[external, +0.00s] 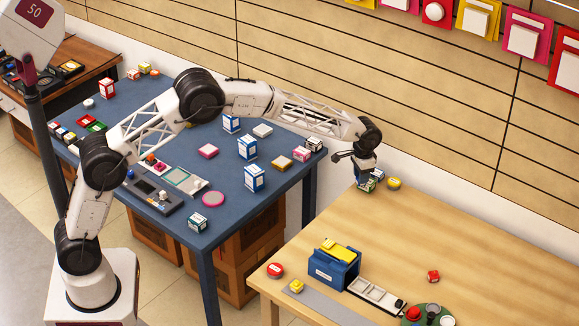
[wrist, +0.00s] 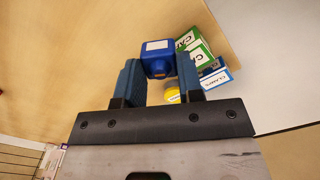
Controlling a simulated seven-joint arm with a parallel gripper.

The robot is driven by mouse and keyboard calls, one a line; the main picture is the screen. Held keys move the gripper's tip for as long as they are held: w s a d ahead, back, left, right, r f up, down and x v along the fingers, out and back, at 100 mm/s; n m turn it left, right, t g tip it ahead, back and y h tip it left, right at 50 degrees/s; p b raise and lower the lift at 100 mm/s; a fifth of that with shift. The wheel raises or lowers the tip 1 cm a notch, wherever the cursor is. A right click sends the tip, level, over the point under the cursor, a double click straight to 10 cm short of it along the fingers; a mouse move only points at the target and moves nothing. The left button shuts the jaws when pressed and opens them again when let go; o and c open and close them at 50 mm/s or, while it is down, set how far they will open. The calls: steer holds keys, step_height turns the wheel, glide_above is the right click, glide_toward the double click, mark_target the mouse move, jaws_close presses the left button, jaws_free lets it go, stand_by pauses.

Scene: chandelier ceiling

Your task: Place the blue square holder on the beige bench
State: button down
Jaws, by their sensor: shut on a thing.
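My gripper (wrist: 158,85) shows at the end of the arm in the external view (external: 364,172), over the far left corner of the beige bench (external: 470,235). In the wrist view, its two blue-padded fingers are shut on the blue square holder (wrist: 157,60), which has a white label on one face. The holder sits between the fingertips, with part of it hidden by them. In the external view the holder is small and mostly hidden. The bench top also shows in the wrist view (wrist: 60,50) below the holder. I cannot tell whether the holder touches it.
The bench middle is clear. A blue table (external: 235,190) stands left.

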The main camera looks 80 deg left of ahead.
steer(key=s+a+r+n, duration=0.2)
steer(key=s+a+n, duration=0.1)
steer(key=s+a, duration=2.6)
steer(key=s+a+n, duration=0.1)
steer(key=s+a, duration=0.2)
steer(key=s, duration=1.1)
steer(key=s+a+n, duration=0.1)
steer(key=s+a, duration=0.2)
steer(key=s, duration=1.1)
steer(key=s+a+n, duration=0.1)
steer(key=s+a, duration=0.3)
steer(key=s, duration=1)
steer(key=shift+n, duration=0.3)
steer(key=shift+w+f, duration=0.1)
steer(key=shift+f, duration=1.85)
steer(key=shift+f, duration=2)
